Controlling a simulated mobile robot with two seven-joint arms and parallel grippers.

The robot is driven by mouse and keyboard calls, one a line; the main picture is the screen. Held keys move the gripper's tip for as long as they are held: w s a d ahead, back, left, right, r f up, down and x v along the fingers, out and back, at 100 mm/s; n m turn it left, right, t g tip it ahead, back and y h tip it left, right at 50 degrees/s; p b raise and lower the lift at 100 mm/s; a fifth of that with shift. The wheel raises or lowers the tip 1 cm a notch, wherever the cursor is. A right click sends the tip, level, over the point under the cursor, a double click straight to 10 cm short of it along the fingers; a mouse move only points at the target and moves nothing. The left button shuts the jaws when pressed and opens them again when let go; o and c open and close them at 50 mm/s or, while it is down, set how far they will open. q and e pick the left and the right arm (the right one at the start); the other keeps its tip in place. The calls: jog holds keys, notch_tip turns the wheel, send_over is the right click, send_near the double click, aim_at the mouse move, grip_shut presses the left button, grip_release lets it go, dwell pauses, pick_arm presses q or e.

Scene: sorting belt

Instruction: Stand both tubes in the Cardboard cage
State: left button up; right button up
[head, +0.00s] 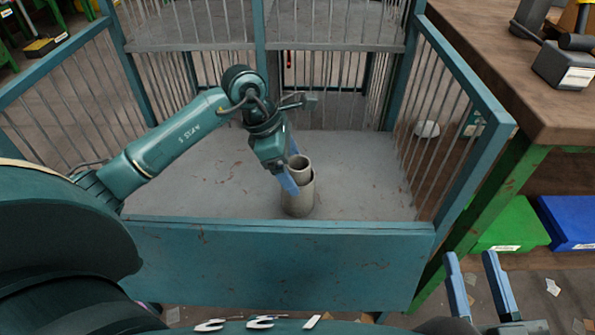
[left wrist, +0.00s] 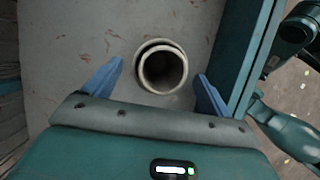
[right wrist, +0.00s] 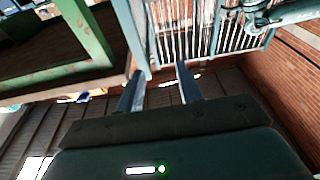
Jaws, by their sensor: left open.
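Two grey tubes stand upright on the floor of the Cardboard cage (head: 285,262), a teal frame with barred sides. The narrower tube (head: 300,163) rises out of or above the wider tube (head: 298,203); I cannot tell how deep it sits. In the left wrist view, the near tube's rim (left wrist: 163,88) overlaps the other rim behind it. My left gripper (head: 289,165) is open, its fingers on either side of the upper tube, with gaps visible in the left wrist view (left wrist: 159,70). My right gripper (head: 471,256) is open and empty outside the cage, at the front right.
The cage's front panel and barred sides surround the tubes; its floor is otherwise clear. A wooden workbench (head: 480,60) with a green frame stands at the right. A green bin (head: 512,225) and a blue bin (head: 572,222) sit beneath it. Paper scraps litter the floor.

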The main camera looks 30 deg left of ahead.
pick_arm(q)
jog(key=p+v, duration=0.2)
jog(key=v, duration=0.6)
jog(key=s+d+f+g+h, duration=0.1)
jog(key=s+d+h, duration=0.25)
jog(key=d, duration=0.35)
jog(key=s+d+f+g+h, duration=0.1)
jog(key=s+d+h, duration=0.25)
jog(key=d, duration=0.35)
jog(key=s+d+r+n+t+h, duration=0.5)
jog(key=s+d+r+n+h, duration=0.25)
jog(key=r+n+h, duration=0.45)
jog(key=w+a+f+n+t+y, duration=0.1)
jog(key=f+n+t+y, duration=0.3)
jog(key=n, duration=1.1)
jog(key=w+a+f+n+t+y, duration=0.1)
jog(key=a+f+n+t+y, duration=0.2)
jog(key=n+t+y, duration=0.6)
jog(key=n+y, duration=0.1)
jog(key=n, duration=0.5)
jog(key=shift+f, duration=0.4)
